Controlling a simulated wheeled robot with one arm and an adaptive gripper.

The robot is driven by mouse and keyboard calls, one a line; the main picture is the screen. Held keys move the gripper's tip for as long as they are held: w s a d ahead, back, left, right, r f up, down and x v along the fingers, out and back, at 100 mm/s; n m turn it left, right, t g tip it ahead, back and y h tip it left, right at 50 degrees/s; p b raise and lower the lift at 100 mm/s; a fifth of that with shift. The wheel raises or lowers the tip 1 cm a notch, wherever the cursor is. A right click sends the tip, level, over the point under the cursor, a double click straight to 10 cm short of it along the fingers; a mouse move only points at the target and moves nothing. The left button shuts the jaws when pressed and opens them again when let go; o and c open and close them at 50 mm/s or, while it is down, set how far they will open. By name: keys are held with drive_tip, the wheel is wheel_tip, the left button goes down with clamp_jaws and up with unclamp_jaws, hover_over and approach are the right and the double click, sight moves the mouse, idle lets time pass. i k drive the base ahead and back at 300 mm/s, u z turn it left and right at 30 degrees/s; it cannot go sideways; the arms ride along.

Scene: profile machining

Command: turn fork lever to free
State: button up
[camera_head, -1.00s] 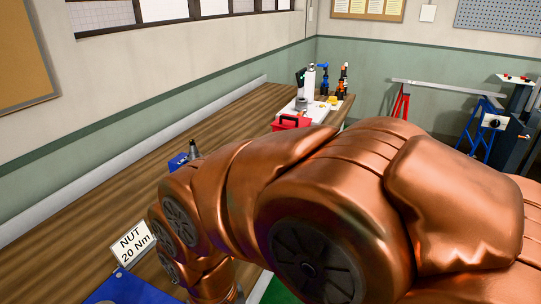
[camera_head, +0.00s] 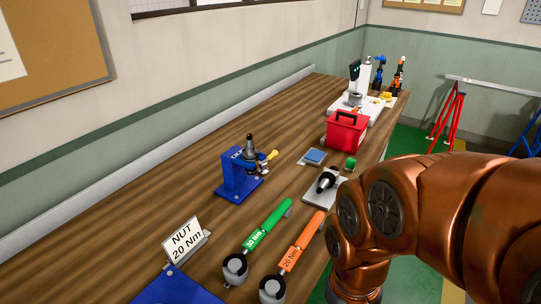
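A blue stand (camera_head: 238,178) marked with white letters stands on the wooden bench and holds an upright dark tool holder (camera_head: 250,148). A small lever with a yellow-orange knob (camera_head: 271,155) sticks out to the right at the holder's height; it looks like the fork lever, but its setting is too small to tell. My copper arm (camera_head: 430,210) fills the right side and bends down at the bottom. My gripper is out of view, so I cannot tell what it holds. The arm stands apart from the blue stand in the picture.
A green 30 Nm wrench (camera_head: 262,232) and an orange 20 Nm wrench (camera_head: 297,250) lie in front. A "NUT 20 Nm" sign (camera_head: 186,241), a blue plate (camera_head: 178,290), a grey block with a tool (camera_head: 325,188) and a red toolbox (camera_head: 346,132) are on the bench (camera_head: 110,215).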

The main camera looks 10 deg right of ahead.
sight(263, 170)
drive_tip(key=k, duration=0.5)
drive_tip(key=z, duration=1.2)
drive_tip(key=i, duration=1)
drive_tip(key=u, duration=2.3)
drive_tip(key=i, duration=0.5)
drive_tip(key=z, duration=0.05)
